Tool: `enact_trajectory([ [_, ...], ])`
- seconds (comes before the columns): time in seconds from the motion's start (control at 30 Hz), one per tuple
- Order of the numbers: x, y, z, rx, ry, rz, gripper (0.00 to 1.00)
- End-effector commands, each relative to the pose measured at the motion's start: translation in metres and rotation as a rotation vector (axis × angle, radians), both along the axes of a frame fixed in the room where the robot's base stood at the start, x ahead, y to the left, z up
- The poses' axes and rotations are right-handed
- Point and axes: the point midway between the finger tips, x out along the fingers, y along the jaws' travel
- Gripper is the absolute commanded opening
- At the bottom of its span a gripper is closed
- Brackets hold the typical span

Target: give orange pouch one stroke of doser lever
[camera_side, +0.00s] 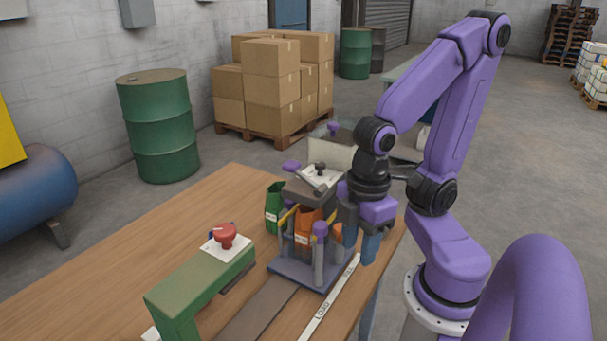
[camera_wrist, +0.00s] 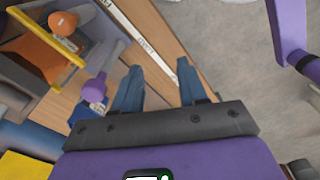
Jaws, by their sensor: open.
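The orange pouch (camera_side: 306,222) stands in the grey-blue filling stand (camera_side: 300,272), below the dark doser body (camera_side: 303,195); posts partly hide it. It also shows as orange at the left of the wrist view (camera_wrist: 36,52), beside a yellow bar. Purple knobs show on the stand's front post (camera_side: 320,229), at the doser's left (camera_side: 292,165) and behind it (camera_side: 333,129); I cannot tell which is the doser lever's. My gripper (camera_side: 360,248) is open and empty, right of the stand and above the table's right edge. In the wrist view its blue fingers (camera_wrist: 160,85) are apart.
A green pouch (camera_side: 273,207) stands left of the orange one. A green frame (camera_side: 200,285) with a red button (camera_side: 226,234) stands at the front left. A labelled white strip (camera_side: 330,300) lies on the wooden table (camera_side: 110,290), whose left part is clear.

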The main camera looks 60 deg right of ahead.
Motion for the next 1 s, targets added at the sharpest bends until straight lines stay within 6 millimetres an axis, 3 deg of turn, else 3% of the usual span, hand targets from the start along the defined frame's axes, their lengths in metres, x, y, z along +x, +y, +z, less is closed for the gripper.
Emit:
enact_trajectory([
  [0.27,0.000,0.000,0.000,0.000,0.000,0.000,0.39],
  [0.37,0.002,0.001,0.001,-0.001,0.001,-0.004,0.06],
  [0.4,0.004,0.001,0.002,-0.001,0.000,-0.008,0.00],
  [0.57,0.024,0.006,0.016,-0.010,0.001,-0.049,0.00],
  [0.77,0.070,0.008,0.048,-0.034,0.009,-0.135,0.00],
  [1.0,0.126,-0.008,0.087,-0.060,0.026,-0.244,0.00],
])
